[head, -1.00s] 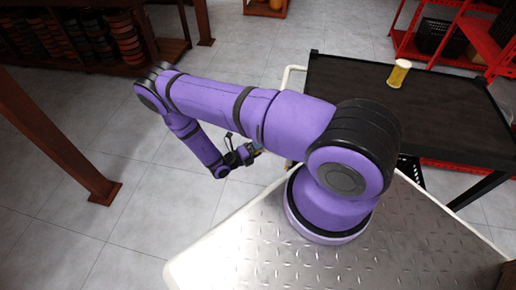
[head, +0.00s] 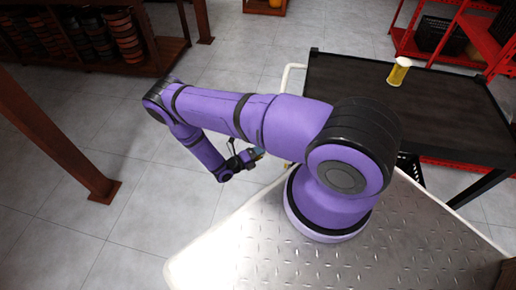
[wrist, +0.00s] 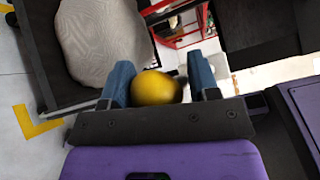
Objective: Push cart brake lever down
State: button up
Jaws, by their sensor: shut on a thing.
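A yellow rounded knob (wrist: 156,88), which looks like the end of the cart's brake lever, sits between the blue fingers of my gripper (wrist: 160,82) in the wrist view. The gripper is shut on it. The lever's shaft is hidden. In the head view my gripper (head: 256,154) is low beside the near left end of the dark cart (head: 420,105). The knob cannot be made out clearly there, and the lever's angle cannot be told.
A white handle (head: 286,78) is at the cart's left end. A pale sack (wrist: 100,40) lies on a dark surface in the wrist view.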

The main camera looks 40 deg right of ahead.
jog(key=shift+o, duration=0.2)
jog(key=shift+s+d+f, duration=0.1)
jog(key=shift+s+f, duration=0.35)
jog(key=shift+f, duration=0.1)
jog(key=shift+s+f, duration=0.15)
jog(key=shift+s, duration=0.1)
jog(key=o, duration=1.1)
jog(key=shift+s, duration=0.1)
jog(key=a, duration=0.3)
jog(key=w+a, duration=0.1)
jog(key=a, duration=0.3)
jog(key=w+a, duration=0.1)
jog(key=a, duration=0.2)
jog(key=shift+w+a+r, duration=0.15)
jog(key=shift+a+r, duration=0.05)
jog(key=shift+a, duration=0.1)
